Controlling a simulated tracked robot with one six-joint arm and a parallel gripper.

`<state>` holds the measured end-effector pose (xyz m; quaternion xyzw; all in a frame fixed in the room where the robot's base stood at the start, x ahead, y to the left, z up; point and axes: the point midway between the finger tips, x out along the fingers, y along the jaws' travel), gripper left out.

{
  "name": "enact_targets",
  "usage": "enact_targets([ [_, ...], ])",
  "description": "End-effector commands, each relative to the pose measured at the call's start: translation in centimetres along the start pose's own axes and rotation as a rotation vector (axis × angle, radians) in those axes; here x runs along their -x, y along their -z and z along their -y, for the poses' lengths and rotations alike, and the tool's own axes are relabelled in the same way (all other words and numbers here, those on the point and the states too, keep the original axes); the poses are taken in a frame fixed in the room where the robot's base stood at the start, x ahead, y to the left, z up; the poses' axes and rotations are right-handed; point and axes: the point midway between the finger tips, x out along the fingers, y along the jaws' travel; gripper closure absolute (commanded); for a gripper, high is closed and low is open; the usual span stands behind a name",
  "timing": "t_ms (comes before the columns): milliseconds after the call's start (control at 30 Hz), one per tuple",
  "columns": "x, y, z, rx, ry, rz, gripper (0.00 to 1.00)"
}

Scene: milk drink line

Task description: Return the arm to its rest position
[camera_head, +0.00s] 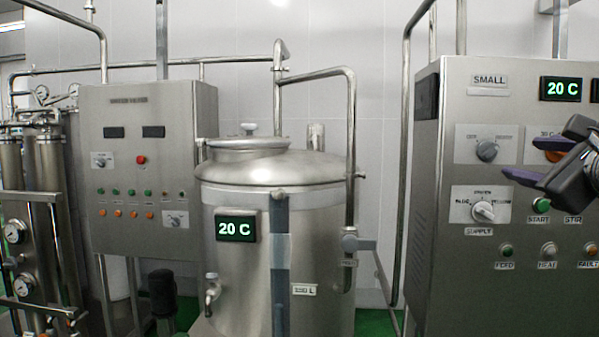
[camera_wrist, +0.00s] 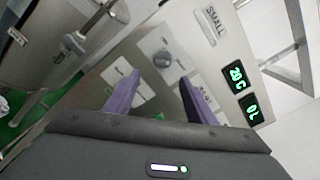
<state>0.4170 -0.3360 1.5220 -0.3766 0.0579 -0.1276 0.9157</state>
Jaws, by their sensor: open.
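My gripper (camera_head: 540,158) is at the right edge of the head view, in front of the control panel (camera_head: 460,270) marked SMALL. Its two purple fingers also show in the wrist view (camera_wrist: 158,82), spread apart with nothing between them. The panel's upper knob (camera_wrist: 163,60) shows just beyond the fingertips in the wrist view. Most of my arm is outside the head view.
A steel tank (camera_head: 250,280) with a 20 C display (camera_head: 236,228) stands in the middle. A second control cabinet (camera_head: 150,210) and vertical cylinders (camera_head: 52,165) are on the left. A steel pipe (camera_head: 352,130) rises between tank and panel. Green floor shows below.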

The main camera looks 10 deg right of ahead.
Motion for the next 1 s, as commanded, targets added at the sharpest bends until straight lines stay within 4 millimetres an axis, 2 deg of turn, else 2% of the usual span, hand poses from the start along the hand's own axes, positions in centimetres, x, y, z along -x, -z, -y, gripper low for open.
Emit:
enact_targets([
  [67, -0.4, 0.0, -1.2, 0.034, -0.03, 0.001, 0.49],
  [167, -1.2, 0.1, -4.0, 0.128, -0.099, 0.008, 0.49],
  [367, -2.8, 0.4, -13.5, 0.447, -0.328, 0.068, 0.49],
  [400, -2.8, 0.4, -15.6, 0.517, -0.377, 0.09, 0.49],
  [567, -2.4, 0.8, -23.3, 0.786, -0.557, 0.201, 0.49],
  [700, -0.6, 0.9, -29.5, 0.992, -0.693, 0.304, 0.49],
  [867, 2.8, 1.3, -35.2, 1.17, -0.81, 0.368, 0.49],
  [1000, 6.3, 2.1, -39.7, 1.338, -0.906, 0.434, 0.49],
])
